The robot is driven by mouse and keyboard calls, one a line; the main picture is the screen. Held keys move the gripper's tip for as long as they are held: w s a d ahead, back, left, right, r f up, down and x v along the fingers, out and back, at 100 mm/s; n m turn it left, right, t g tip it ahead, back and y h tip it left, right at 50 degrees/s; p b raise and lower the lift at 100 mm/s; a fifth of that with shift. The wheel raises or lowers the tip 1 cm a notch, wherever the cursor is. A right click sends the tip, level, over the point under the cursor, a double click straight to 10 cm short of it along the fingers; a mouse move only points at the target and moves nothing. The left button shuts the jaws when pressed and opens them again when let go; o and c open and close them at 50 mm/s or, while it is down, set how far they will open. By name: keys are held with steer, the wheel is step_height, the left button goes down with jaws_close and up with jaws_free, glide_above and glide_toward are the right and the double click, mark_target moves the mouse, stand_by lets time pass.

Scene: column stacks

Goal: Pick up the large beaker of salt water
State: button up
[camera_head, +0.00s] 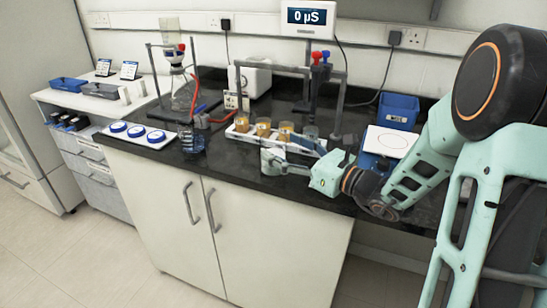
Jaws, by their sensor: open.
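A clear glass beaker (192,140) stands on the black counter near its front edge, right of the blue-capped tray. It looks like the large beaker, but its contents are too small and dark to tell. My gripper (268,160) is open, low over the counter's front edge, with its fingers pointing left. It is right of the beaker and apart from it, with a gap of bare counter between. I see nothing held in the fingers.
A white rack (241,135) with several amber containers stands just behind my gripper. A stand with a flask (183,95) and red tubing rises behind the beaker. A white tray with blue discs (137,133) is left. A blue balance (389,141) and blue bin (398,112) are right.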

mark_target(265, 138)
steer(key=x, duration=0.4)
steer(key=shift+d, duration=0.1)
steer(key=c, duration=1.5)
